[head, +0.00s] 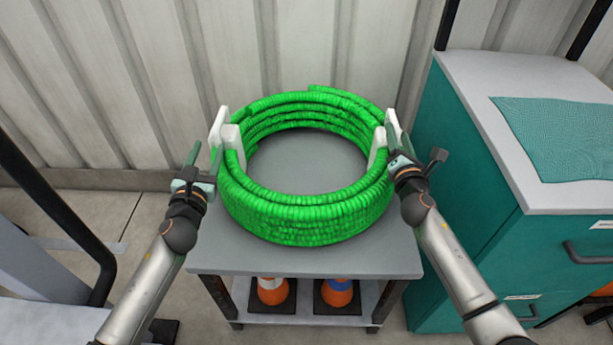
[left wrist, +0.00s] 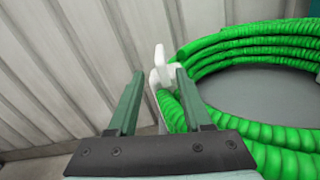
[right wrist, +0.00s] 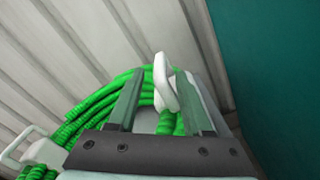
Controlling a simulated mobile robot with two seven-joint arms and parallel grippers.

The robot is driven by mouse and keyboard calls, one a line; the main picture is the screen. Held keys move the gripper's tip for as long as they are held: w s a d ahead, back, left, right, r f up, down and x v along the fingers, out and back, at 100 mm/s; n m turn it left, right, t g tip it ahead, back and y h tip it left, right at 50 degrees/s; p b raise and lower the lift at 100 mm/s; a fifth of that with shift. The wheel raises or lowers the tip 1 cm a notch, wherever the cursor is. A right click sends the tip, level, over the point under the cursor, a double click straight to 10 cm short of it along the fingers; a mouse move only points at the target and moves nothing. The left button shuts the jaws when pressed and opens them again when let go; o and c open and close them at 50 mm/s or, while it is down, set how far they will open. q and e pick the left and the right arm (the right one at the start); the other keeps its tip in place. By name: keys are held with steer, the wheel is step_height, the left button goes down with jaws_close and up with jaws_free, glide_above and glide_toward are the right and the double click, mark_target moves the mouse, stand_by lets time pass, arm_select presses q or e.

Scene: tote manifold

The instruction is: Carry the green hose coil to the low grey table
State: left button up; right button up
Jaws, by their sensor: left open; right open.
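The green hose coil (head: 305,225) lies flat on a grey table (head: 310,262). It has a white handle on its left side (head: 220,128) and another on its right side (head: 393,128). My left gripper (head: 205,156) is open at the coil's left side. In the left wrist view the left handle (left wrist: 160,72) shows between its fingertips. My right gripper (head: 408,150) is open at the right side. In the right wrist view the right handle (right wrist: 163,85) shows between its fingers. I cannot tell whether either gripper touches its handle.
A teal cabinet (head: 470,190) with a grey top and a teal mat (head: 560,135) stands close on the right. A corrugated wall (head: 130,90) is behind. Orange cones (head: 272,292) stand on the table's lower shelf. Another grey surface (head: 45,315) with a black frame is at lower left.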

steer(key=shift+s+a, duration=0.15)
steer(key=shift+s, duration=2.45)
